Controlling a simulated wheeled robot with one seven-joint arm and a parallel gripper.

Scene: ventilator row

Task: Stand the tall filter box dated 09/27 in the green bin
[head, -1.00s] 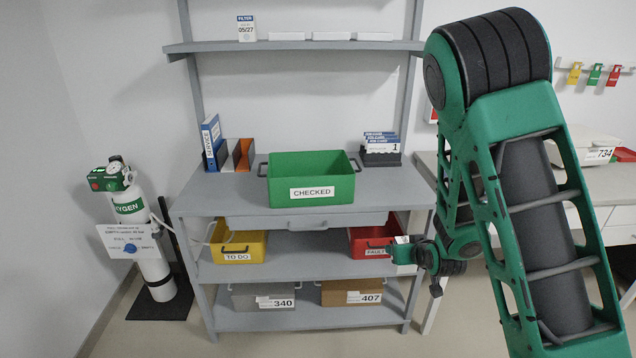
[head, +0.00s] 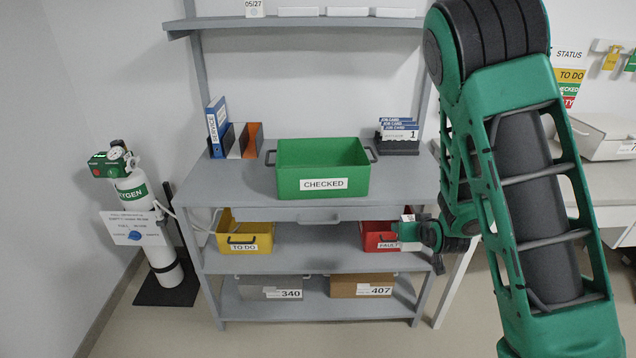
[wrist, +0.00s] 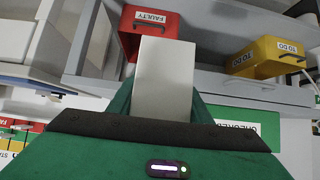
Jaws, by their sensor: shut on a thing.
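The green bin (head: 322,170) labelled CHECKED stands on the rack's upper worktop, and its inside looks empty from here. My gripper (head: 404,232) is low in front of the red bin at the rack's right side. It is shut on a plain white box (wrist: 165,78), which fills the middle of the wrist view. No date shows on the face turned to the wrist camera, so I cannot tell which filter box it is. In the head view only a small pale bit of it shows. A filter box dated 05/27 (head: 255,8) stands on the top shelf, cut by the picture edge.
Blue and orange folders (head: 232,138) stand left of the green bin, a job card holder (head: 398,143) right of it. A yellow TO DO bin (head: 244,232) and red FAULTY bin (head: 378,238) sit on the shelf below. An oxygen cylinder (head: 135,195) stands at left.

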